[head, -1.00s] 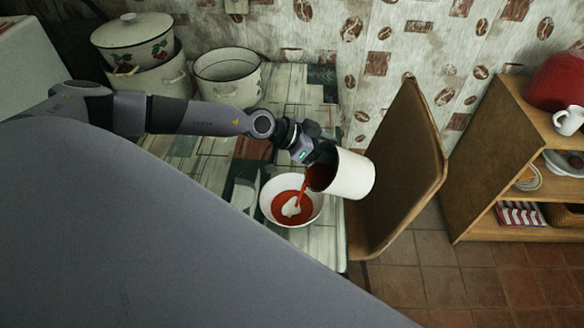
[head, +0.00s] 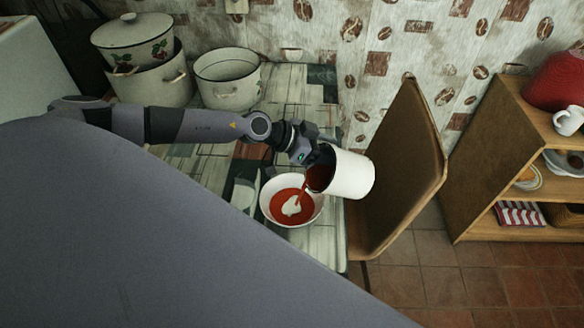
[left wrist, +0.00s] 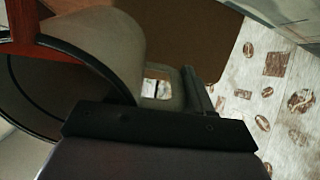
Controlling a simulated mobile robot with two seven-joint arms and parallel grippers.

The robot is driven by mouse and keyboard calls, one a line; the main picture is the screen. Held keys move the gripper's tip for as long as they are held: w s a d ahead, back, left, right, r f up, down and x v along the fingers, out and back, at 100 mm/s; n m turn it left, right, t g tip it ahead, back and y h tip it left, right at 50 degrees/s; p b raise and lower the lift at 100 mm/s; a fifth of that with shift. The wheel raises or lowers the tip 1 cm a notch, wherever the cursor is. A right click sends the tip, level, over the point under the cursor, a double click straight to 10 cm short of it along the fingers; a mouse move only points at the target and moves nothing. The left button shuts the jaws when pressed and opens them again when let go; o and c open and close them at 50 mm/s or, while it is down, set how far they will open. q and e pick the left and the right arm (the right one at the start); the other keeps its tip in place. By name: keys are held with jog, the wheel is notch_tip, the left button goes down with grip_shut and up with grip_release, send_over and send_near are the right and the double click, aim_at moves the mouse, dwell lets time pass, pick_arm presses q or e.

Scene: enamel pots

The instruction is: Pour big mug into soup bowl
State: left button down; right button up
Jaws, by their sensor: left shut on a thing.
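The white big mug (head: 352,174) is tilted onto its side, its mouth facing left over the soup bowl. A thin red stream (head: 303,193) runs from its rim into the white soup bowl (head: 267,208), which holds red soup with a pale patch in the middle. My left gripper (head: 312,156) is shut on the big mug, at its upper left side; the fingertips are mostly hidden. In the left wrist view the big mug (left wrist: 105,45) fills the upper left, with red liquid (left wrist: 38,32) at its dark rim. My right gripper is not in view.
The bowl stands near the right edge of the patterned table (head: 290,90). An open pot (head: 228,80) and a lidded pot (head: 135,45) stand at the back left. A wooden shelf (head: 500,150) is at the right.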

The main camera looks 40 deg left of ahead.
pick_arm(q)
jog(key=shift+a+t, duration=0.1)
jog(key=shift+t, duration=0.2)
dwell(0.7)
jog(key=shift+h, duration=0.3)
jog(key=shift+r, duration=0.1)
jog(key=shift+g+y, duration=0.5)
jog(key=shift+w+r+g+y, duration=0.15)
jog(key=shift+r+g+y, duration=0.15)
jog(key=shift+g+y, duration=0.15)
dwell(0.3)
